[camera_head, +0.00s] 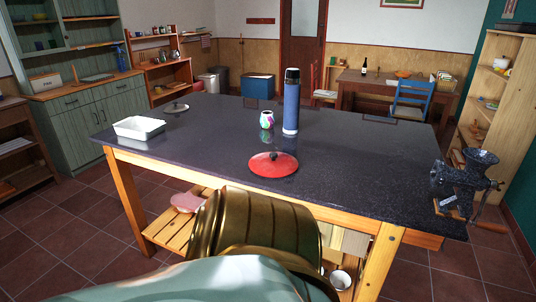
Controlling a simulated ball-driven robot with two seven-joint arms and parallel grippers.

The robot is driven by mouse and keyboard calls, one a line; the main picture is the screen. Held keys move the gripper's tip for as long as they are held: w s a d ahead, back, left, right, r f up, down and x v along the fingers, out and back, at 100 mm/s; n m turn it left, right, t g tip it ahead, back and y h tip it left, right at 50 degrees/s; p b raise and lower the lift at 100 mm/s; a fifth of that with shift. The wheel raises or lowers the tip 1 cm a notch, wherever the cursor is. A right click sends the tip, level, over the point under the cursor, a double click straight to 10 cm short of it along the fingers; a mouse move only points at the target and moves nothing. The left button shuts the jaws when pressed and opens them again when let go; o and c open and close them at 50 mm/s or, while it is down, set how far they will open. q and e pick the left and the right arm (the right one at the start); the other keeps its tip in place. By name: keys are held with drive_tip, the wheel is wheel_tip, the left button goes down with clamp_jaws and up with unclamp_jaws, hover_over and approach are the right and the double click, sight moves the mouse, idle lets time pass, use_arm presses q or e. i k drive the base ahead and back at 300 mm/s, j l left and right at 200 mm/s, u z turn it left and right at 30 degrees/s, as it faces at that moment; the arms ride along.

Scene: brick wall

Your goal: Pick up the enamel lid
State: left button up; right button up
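A round red lid (273,164) with a dark knob lies flat on the dark speckled tabletop (350,175), near the table's front edge. It looks like enamel. A second, smaller greyish lid (175,107) with a dark knob lies at the table's back left; I cannot tell its material. Neither of my grippers is in view. A brass-coloured and pale green part of my own body fills the bottom middle, in front of the table, and hides part of its lower shelf.
A tall blue flask (291,105) and a small patterned cup (267,119) stand behind the red lid. A white dish (139,127) is at the left. A dark speckled grinder (465,180) is at the right corner. The tabletop right of the lid is clear.

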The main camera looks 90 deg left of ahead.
sight(270, 163)
drive_tip(key=u, duration=2.6)
drive_tip(key=j+z, duration=0.15)
drive_tip(key=z, duration=0.3)
drive_tip(key=i+j+z, duration=0.1)
drive_tip(key=z, duration=0.4)
drive_tip(key=j+z, duration=0.25)
drive_tip(key=z, duration=0.2)
